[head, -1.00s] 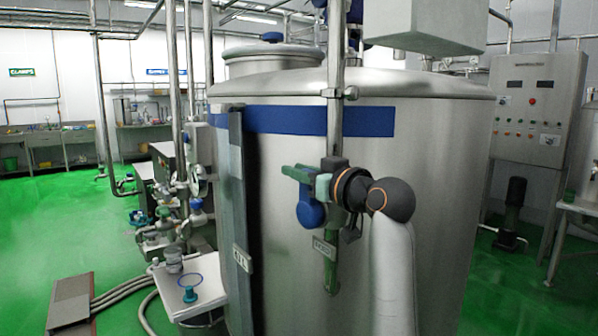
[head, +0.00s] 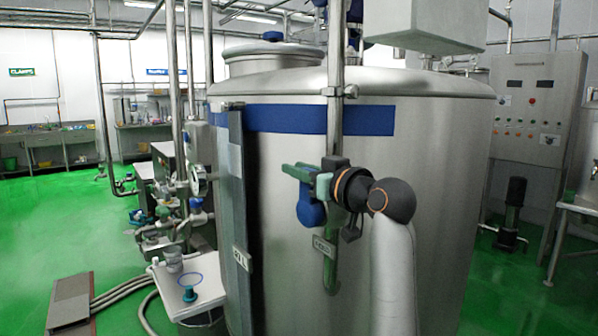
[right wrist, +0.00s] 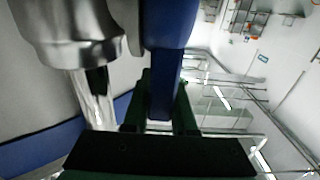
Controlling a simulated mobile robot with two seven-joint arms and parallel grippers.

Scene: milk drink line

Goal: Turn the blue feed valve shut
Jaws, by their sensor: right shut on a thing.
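The blue feed valve's handle (head: 309,211) is on the pipe in front of the big steel tank. A label (head: 323,246) hangs on the pipe just below it; its text is too small to read surely. My right gripper (head: 302,174) has green fingers and reaches the handle from the right, at its upper part. In the right wrist view the blue handle (right wrist: 168,55) runs down between the two green fingers, which are shut on it. The valve body is partly hidden behind the gripper. My left gripper is in neither view.
The steel tank (head: 430,190) with a blue band fills the middle, close behind the valve. A vertical pipe (head: 336,75) rises above it. A small white shelf (head: 205,295) holds a jar and a teal item at lower left. A control cabinet (head: 530,110) stands at right. Green floor (head: 40,230) is open at left.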

